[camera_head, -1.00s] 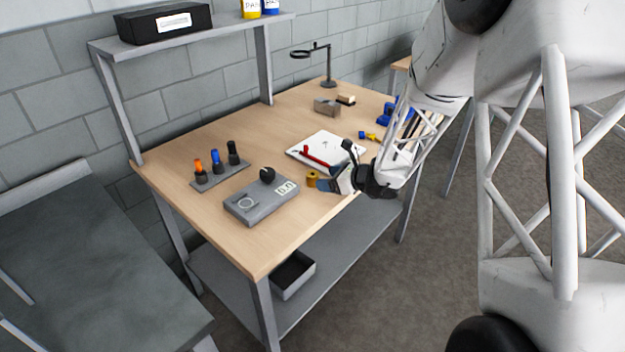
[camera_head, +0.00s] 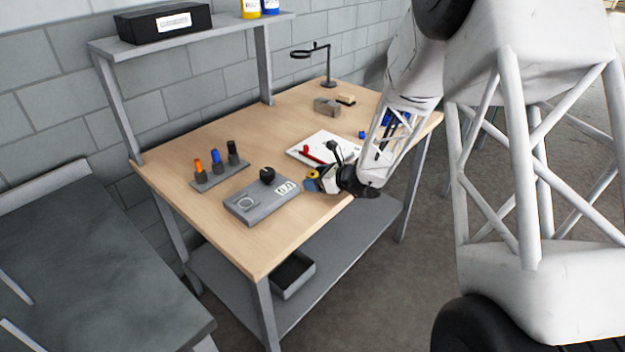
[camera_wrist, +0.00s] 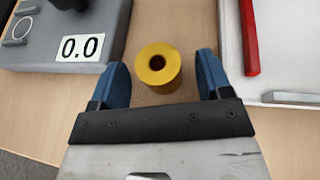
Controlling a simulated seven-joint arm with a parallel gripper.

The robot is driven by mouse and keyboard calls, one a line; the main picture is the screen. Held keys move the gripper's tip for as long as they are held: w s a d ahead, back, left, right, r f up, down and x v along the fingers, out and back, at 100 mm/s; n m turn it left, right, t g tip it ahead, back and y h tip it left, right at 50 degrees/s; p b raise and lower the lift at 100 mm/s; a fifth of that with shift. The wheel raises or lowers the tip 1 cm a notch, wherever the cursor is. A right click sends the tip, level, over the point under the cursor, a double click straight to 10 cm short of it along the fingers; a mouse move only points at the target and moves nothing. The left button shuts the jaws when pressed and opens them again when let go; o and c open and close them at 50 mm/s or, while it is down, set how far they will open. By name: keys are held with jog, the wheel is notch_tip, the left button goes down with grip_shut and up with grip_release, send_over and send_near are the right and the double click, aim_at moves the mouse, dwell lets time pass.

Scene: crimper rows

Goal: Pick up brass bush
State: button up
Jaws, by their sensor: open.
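The brass bush (camera_wrist: 154,69) is a short yellow cylinder with a hole in its top, standing upright on the wooden table. In the head view the bush (camera_head: 311,180) is partly hidden by my gripper (camera_head: 314,182). In the wrist view my gripper (camera_wrist: 160,72) is open, with one blue finger on each side of the bush. The bush sits between the fingers toward the tips, with a gap on both sides, wider on the right. The fingers do not appear to touch it.
A grey box with a 0.0 display (camera_wrist: 75,50) and black knob stands close on the left. A white tray (camera_wrist: 290,85) with a red-handled tool (camera_wrist: 249,40) lies on the right. A rack with several coloured-handled tools (camera_head: 219,176) stands further left.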

aim_at(315, 175)
jog(key=shift+w+a+f, duration=0.1)
jog(key=shift+w+a, duration=0.1)
dwell(0.5)
jog(key=c, duration=1.2)
jog(key=shift+r, duration=0.75)
notch_tip(315, 175, up, 2)
jog(key=s, duration=0.5)
jog(key=s+d+r, duration=0.1)
jog(key=s, duration=0.4)
jog(key=s+d, duration=0.1)
jog(key=s, duration=0.5)
jog(key=shift+d+r, duration=0.25)
